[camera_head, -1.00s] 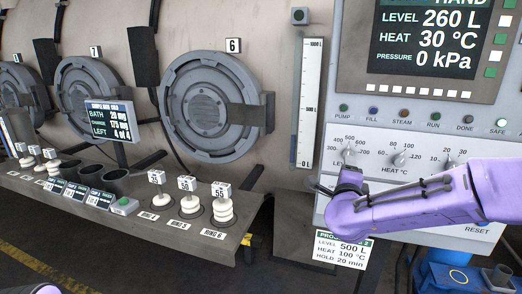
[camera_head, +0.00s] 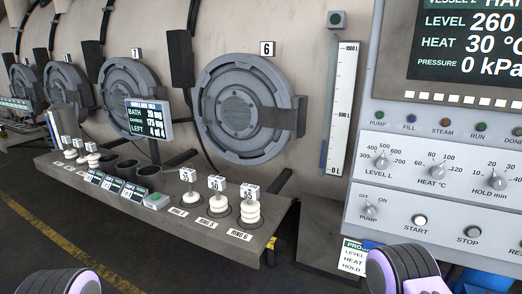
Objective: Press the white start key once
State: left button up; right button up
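The white start key (camera_head: 419,220) is a round button above the label START on the light control panel (camera_head: 385,190). It sits between the pump knob (camera_head: 369,212) and the stop key (camera_head: 473,232). A purple and black part of my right arm shows at the bottom right, below the start key and apart from it in the picture. A similar part of my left arm shows at the bottom left. The fingertips of both grippers are out of view.
Knobs for level (camera_head: 381,162), heat (camera_head: 437,172) and hold (camera_head: 498,183) sit above the keys. A display (camera_head: 470,45) reads level 260 and heat 30 °C. A shelf (camera_head: 190,230) with ring stacks stands left. A recipe card (camera_head: 353,257) hangs below the panel.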

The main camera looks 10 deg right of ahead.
aim_at(420, 220)
jog(key=z, duration=1.5)
